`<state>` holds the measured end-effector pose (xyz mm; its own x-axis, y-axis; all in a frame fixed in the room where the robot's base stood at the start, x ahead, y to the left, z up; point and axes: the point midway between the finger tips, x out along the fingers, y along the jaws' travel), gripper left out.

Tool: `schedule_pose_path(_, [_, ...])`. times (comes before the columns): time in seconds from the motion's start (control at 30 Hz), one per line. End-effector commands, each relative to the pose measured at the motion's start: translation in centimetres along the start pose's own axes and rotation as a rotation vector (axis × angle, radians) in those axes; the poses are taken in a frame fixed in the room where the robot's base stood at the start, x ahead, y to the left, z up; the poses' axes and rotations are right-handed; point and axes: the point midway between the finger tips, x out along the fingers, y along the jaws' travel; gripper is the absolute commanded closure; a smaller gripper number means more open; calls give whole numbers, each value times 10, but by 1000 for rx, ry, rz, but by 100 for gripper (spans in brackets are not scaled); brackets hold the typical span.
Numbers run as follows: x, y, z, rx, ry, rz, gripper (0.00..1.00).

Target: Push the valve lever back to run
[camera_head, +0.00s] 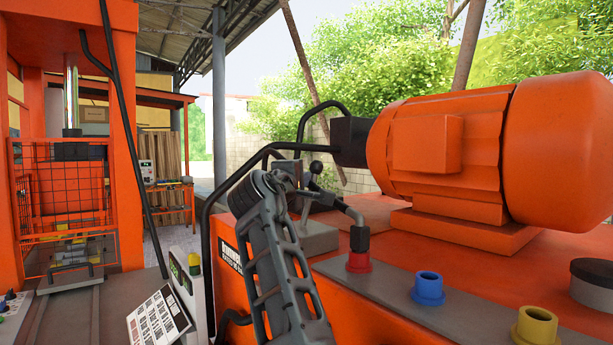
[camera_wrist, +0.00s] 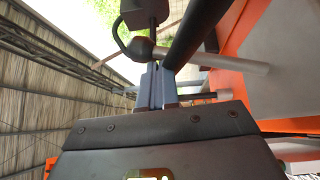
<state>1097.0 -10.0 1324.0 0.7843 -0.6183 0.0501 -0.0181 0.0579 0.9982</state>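The valve lever shows in the head view as a light rod with a black ball knob (camera_head: 316,167), standing over a grey valve block on the orange power unit. In the wrist view the black knob (camera_wrist: 140,49) and its rod (camera_wrist: 220,60) lie across the picture, just beyond my fingertips. My gripper (camera_wrist: 156,72) has its two fingers together with only a thin line between them and nothing visibly held. The fingertips overlap the rod beside the knob in the picture; I cannot tell whether they touch. In the head view my arm partly hides the valve area.
A large orange motor (camera_head: 450,150) stands on the orange tank top at the right. Black hoses (camera_head: 225,190) loop around the valve. Red (camera_head: 358,262), blue (camera_head: 427,288) and yellow (camera_head: 535,328) fittings line the grey front strip. A control panel (camera_head: 185,285) stands at left.

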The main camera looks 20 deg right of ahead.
Motion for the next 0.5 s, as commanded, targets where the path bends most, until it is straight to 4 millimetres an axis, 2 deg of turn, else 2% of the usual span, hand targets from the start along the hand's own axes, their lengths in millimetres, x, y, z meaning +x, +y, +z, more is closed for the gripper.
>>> schedule_pose_path(0.5, [12,0,6,0,-1,1,100])
